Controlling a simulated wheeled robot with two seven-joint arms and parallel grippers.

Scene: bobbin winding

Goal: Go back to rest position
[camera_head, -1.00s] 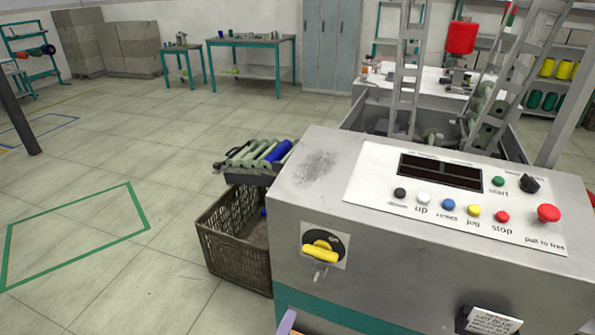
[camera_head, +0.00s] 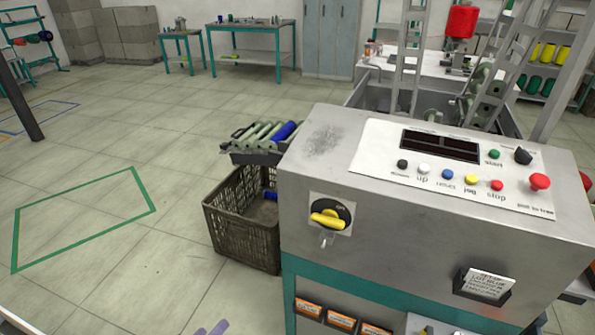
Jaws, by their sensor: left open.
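My left gripper (camera_head: 211,328) shows only as pale purple fingertips at the bottom edge, left of the machine's front. It is open, with a gap between the tips and nothing seen between them. The rest of it is cut off by the frame. My right gripper is not in view. The winding machine's control cabinet (camera_head: 325,165) stands at the right, with its button panel (camera_head: 455,165) on top and a yellow rotary switch (camera_head: 329,217) on its front.
A brown crate (camera_head: 245,228) stands against the cabinet's left side, below a tray of green rollers and a blue bobbin (camera_head: 284,131). Orange-labelled bins (camera_head: 341,321) sit low on the cabinet front. Open floor with a green outline (camera_head: 85,245) lies to the left.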

